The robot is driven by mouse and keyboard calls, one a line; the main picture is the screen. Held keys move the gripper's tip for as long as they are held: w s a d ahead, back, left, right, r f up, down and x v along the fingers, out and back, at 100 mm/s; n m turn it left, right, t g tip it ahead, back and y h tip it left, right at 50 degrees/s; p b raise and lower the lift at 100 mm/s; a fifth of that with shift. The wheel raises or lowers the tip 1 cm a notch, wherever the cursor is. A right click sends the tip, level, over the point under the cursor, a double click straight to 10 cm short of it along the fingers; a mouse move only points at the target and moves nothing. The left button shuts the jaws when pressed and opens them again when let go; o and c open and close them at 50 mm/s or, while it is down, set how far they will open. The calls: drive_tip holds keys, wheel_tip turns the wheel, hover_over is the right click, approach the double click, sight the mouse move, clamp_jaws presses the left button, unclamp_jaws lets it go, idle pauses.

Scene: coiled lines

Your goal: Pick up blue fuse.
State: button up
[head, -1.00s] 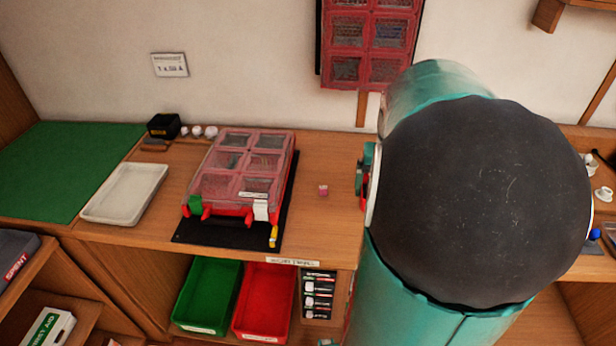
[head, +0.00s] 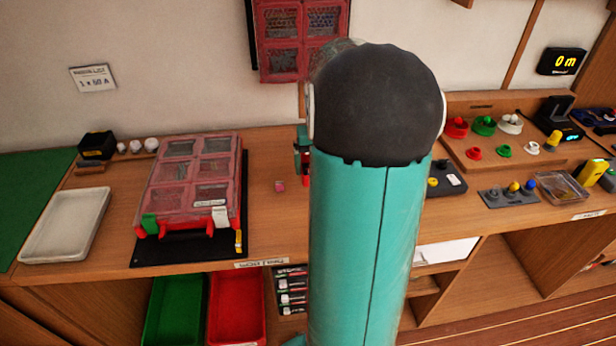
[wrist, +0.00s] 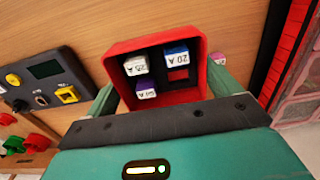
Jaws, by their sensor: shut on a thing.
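My gripper (wrist: 163,90) has its two green fingers on either side of a small open red box (wrist: 122,47) and is shut on it. Inside the box, the blue fuse (wrist: 177,50), its white label reading 20 A, sits at the upper right. A fuse with a dark body and a 25 A label (wrist: 136,66) and a purple fuse (wrist: 146,89) are also in the box. A red square shows below the blue fuse. In the head view my arm hides most of the gripper; part of it shows beside the dark round joint (head: 303,160).
A pink fuse (head: 280,186) lies on the bench left of my arm. A red-lidded case (head: 190,180) and pale tray (head: 66,225) stand farther left. A dark panel with a yellow button (head: 447,180) lies right of my arm. Red and green knobs (head: 470,135) are beyond.

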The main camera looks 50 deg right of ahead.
drive_tip(key=w+f, duration=0.1)
drive_tip(key=w+d+f, duration=0.1)
drive_tip(key=f, duration=0.1)
drive_tip(key=w+f, duration=0.2)
drive_tip(key=shift+d+f, duration=0.25)
drive_tip(key=shift+w+d+f, duration=0.1)
drive_tip(key=shift+w+f, duration=0.05)
drive_tip(key=shift+f, duration=1.5)
drive_tip(key=shift+f, duration=0.1)
